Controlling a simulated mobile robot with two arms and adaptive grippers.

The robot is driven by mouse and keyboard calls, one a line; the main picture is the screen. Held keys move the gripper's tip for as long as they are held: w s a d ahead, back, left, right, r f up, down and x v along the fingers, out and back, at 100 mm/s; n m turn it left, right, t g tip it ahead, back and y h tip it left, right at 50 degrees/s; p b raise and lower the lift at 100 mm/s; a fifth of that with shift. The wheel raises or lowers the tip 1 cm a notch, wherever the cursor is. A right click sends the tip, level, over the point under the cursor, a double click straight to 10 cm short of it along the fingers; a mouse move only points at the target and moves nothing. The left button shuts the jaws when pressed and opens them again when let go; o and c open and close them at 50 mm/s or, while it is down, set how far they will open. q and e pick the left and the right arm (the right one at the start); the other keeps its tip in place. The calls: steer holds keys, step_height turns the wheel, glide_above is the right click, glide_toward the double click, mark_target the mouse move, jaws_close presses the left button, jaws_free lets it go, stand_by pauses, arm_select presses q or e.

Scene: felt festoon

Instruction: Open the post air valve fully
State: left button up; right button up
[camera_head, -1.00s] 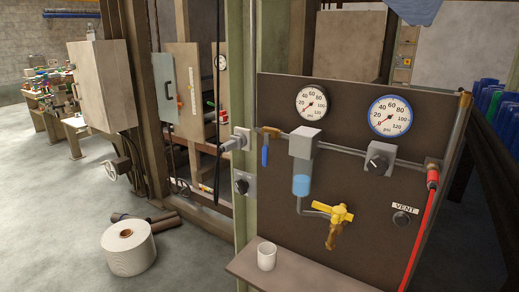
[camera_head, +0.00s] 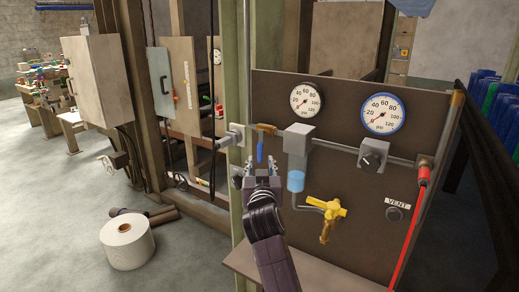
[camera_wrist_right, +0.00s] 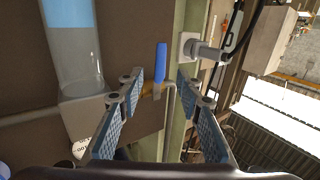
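The post air valve has a brass body (camera_head: 265,128) on the grey pipe beside the green post, with a blue lever handle (camera_head: 260,152) hanging down, across the pipe. My right gripper (camera_head: 256,170) is open and empty, just below and in front of the lever. In the right wrist view the blue handle (camera_wrist_right: 161,62) and brass body (camera_wrist_right: 154,88) show between and beyond the two spread fingers (camera_wrist_right: 160,84). No contact with the lever is visible. My left gripper is not in view.
The dark panel carries two gauges (camera_head: 306,100) (camera_head: 383,114), a regulator knob (camera_head: 373,156), a filter bowl (camera_head: 296,181), a yellow valve (camera_head: 327,213) and a red hose (camera_head: 408,235). A grey plug (camera_head: 231,137) juts from the post left of the lever.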

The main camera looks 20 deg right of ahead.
mark_target(260, 150)
steer(key=shift+w+d+r, duration=0.15)
steer(key=shift+w+r, duration=0.5)
steer(key=p+x, duration=0.1)
steer(key=x, duration=0.5)
steer(key=shift+w+d+f+p, duration=0.1)
steer(key=shift+w+d+p, duration=0.05)
steer(key=shift+w+p, duration=0.2)
jaws_close()
